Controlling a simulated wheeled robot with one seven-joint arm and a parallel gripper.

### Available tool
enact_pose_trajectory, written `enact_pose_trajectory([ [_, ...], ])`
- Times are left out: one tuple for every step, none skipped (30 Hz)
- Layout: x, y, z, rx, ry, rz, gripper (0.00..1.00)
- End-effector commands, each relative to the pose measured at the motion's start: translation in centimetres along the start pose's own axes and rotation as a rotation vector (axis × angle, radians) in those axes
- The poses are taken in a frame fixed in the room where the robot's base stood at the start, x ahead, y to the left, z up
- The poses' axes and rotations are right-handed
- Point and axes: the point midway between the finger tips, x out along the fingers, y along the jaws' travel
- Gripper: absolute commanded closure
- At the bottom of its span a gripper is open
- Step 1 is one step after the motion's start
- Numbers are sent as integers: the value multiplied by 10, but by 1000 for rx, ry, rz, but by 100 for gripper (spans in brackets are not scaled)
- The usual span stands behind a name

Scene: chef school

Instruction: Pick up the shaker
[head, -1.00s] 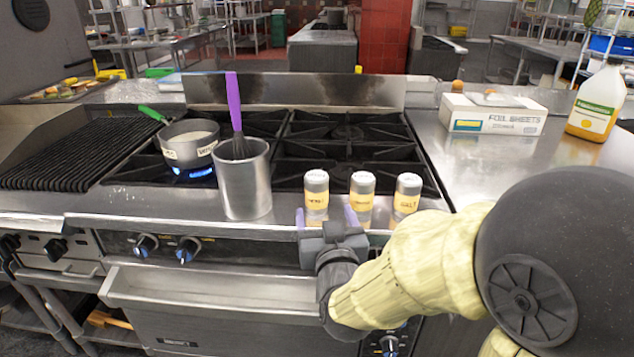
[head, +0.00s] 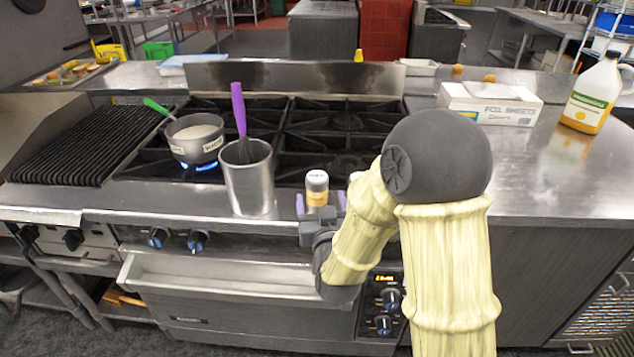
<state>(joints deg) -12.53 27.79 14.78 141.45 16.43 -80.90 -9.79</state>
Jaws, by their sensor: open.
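My gripper (head: 320,203) is open at the front edge of the stove. One purple-grey finger shows to the left of the shaker and the other to its right. I cannot tell whether either finger touches it or how far they reach past it. A sliver of a second shaker (head: 354,177) shows beside my arm. Any further shaker is hidden behind my arm.
A metal container (head: 249,185) holding a purple-handled whisk (head: 239,110) stands close left of the shaker. A pot (head: 195,139) sits over a blue flame. The foil box (head: 489,103) and a jug (head: 594,95) stand on the right counter, which has clear space in front.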

Motion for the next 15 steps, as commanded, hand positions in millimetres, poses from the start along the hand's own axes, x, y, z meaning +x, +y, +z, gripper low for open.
enact_pose_trajectory([
  [10, 1, -2, 1, -2, 2, 26],
  [14, 1, -2, 1, -3, 2, 26],
  [20, 0, -2, 1, -2, 2, 26],
  [24, 0, -1, 1, -2, 2, 26],
  [27, 0, -1, 1, -1, 1, 26],
  [30, 0, -1, 1, -1, 1, 26],
  [31, 0, 0, 0, -1, 0, 26],
  [32, 0, 0, 0, -1, 0, 26],
  [32, 0, 1, 0, -1, 0, 26],
  [32, 0, 1, 0, -1, 0, 26],
  [32, 0, 1, 0, -1, 0, 26],
  [32, 0, 1, 0, -1, 0, 26],
  [32, 0, 1, 0, -1, 0, 26],
  [32, 0, 1, 0, -1, 0, 26],
  [32, 0, 1, 0, -1, 0, 26],
])
